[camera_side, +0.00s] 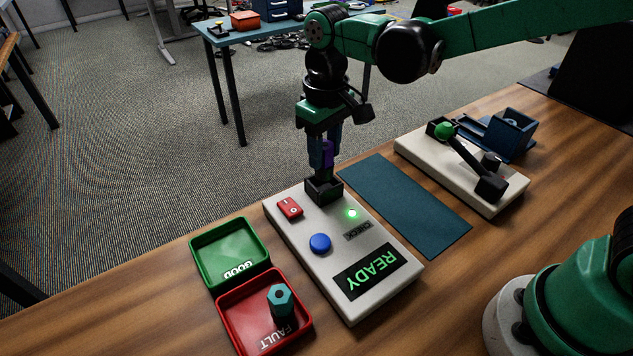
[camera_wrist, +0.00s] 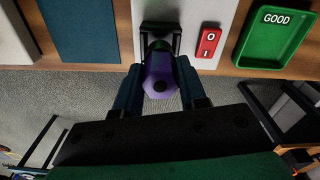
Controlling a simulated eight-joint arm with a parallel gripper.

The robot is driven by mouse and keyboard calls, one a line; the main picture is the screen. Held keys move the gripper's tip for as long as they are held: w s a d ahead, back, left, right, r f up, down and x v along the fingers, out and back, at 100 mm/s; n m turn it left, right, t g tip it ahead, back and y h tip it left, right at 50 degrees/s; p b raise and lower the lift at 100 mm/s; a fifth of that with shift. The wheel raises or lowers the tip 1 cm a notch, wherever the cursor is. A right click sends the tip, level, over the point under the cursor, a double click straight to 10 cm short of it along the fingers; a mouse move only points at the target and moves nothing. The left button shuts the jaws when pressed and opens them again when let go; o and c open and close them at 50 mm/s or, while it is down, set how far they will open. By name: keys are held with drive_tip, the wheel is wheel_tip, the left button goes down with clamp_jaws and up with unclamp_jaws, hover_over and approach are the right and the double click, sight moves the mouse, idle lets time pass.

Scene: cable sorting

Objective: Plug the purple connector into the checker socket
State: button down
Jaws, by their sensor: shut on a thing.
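The purple connector (camera_side: 327,153) is upright between the fingers of my gripper (camera_side: 322,160), right at the black checker socket (camera_side: 323,189) on the far end of the white checker box (camera_side: 341,300). In the wrist view the purple connector (camera_wrist: 160,76) sits between the blue fingers of my gripper (camera_wrist: 158,92), in front of the black socket (camera_wrist: 160,37). My gripper is shut on the connector. Its lower end is hidden by the socket, so I cannot tell how deep it sits. The checker display (camera_side: 371,272) reads READY and a green light (camera_side: 352,214) is lit.
The red switch (camera_side: 290,208) and blue button (camera_side: 320,243) are on the checker. The green GOOD tray (camera_side: 262,259) looks empty. The red FAULT tray (camera_side: 237,318) holds a teal connector (camera_side: 281,301). A blue mat (camera_side: 405,205) and a lever fixture (camera_side: 462,170) are at the right.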

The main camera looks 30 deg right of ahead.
sight(324, 166)
drive_tip(key=shift+f, duration=1.9)
idle(0.7)
unclamp_jaws()
idle(0.4)
drive_tip(key=shift+r, duration=0.1)
drive_tip(key=shift+r, duration=3.45)
drive_tip(key=shift+d, duration=0.1)
drive_tip(key=s+d+m+t, duration=0.2)
drive_tip(key=s+d+t, duration=0.5)
drive_tip(key=s+d, duration=0.1)
drive_tip(key=shift+s+d+r+m, duration=0.3)
drive_tip(key=shift+s+d, duration=0.1)
drive_tip(key=shift+d, duration=0.1)
